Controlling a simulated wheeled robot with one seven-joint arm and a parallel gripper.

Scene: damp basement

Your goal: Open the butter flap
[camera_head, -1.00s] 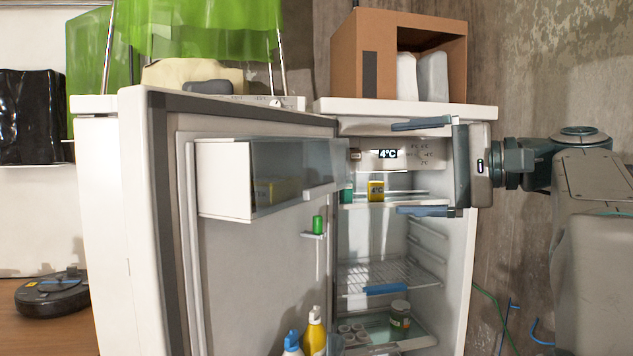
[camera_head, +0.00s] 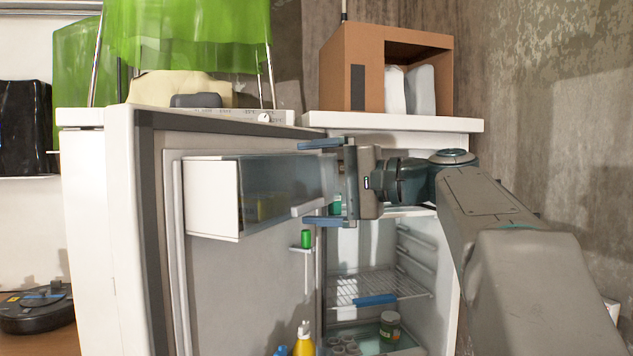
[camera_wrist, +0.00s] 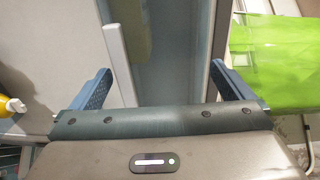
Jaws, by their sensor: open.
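The butter flap (camera_head: 285,186) is a clear, greyish cover on the white butter compartment high on the inside of the open fridge door. It is shut, and a yellow pack shows dimly behind it. A pale handle bar (camera_head: 315,207) runs along its lower edge. My gripper (camera_head: 320,183) is open at the flap's right end, one blue finger above and one below the bar's height. In the wrist view my gripper (camera_wrist: 168,85) has its fingers apart, with the pale bar (camera_wrist: 119,65) and the flap (camera_wrist: 172,50) between them. I cannot tell whether it touches them.
The fridge door (camera_head: 215,290) stands open on the left. A green holder (camera_head: 306,240) sits just below the compartment. Bottles (camera_head: 303,340) stand lower in the door. A cardboard box (camera_head: 340,70) rests on the fridge top.

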